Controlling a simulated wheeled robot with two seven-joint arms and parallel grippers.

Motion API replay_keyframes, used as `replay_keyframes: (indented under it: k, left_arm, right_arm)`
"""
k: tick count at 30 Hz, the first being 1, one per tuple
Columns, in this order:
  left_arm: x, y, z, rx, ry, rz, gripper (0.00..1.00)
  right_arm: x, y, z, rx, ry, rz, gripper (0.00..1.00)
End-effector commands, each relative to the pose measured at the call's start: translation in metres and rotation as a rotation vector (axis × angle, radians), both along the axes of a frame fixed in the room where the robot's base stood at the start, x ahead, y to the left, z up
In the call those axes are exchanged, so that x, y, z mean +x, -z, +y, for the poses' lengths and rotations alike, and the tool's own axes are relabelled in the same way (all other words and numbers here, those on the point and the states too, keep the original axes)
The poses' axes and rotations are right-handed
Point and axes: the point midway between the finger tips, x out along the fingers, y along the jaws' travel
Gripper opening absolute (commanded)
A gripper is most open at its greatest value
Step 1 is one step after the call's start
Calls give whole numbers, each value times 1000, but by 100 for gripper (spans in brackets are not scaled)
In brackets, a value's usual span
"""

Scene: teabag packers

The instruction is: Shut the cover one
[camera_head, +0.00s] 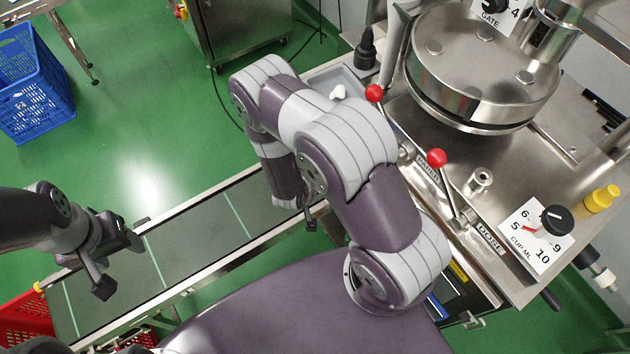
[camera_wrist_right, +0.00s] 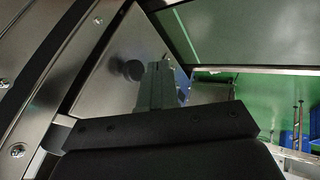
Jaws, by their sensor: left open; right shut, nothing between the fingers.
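No part in view is clearly marked as cover one. In the right wrist view, a steel panel (camera_wrist_right: 112,62) with a dark round knob (camera_wrist_right: 130,70) stands just left of my right gripper (camera_wrist_right: 157,72), whose fingers are shut and empty. Whether they touch the panel I cannot tell. In the head view my right arm crosses the middle and hides most of what lies below it. My left gripper (camera_head: 121,262) is open and empty over the near-left end of the conveyor, apart from the machine.
The conveyor belt (camera_head: 190,245) runs diagonally below my arms. A steel machine with a round drum (camera_head: 485,62), two red-knobbed levers (camera_head: 437,158) and a dose dial (camera_head: 556,220) stands at the right. A blue crate (camera_head: 35,85) is on the open green floor at upper left.

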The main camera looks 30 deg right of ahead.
Motion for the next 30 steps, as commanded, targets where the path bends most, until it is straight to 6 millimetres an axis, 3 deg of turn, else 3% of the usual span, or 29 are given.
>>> replay_keyframes:
  k: [16, 26, 29, 30]
  left_arm:
    - [0, 2, 0, 0, 0, 0, 60]
    - [0, 2, 0, 0, 0, 0, 60]
    - [0, 1, 0, 0, 0, 0, 60]
    - [0, 1, 0, 0, 0, 0, 60]
  right_arm:
    - [-38, -75, 43, 2, -5, 1, 0]
    - [-44, -77, 47, 20, 16, 4, 0]
    - [-68, -61, 74, 176, 5, 129, 0]
    - [-77, -64, 96, 283, -32, 209, 0]
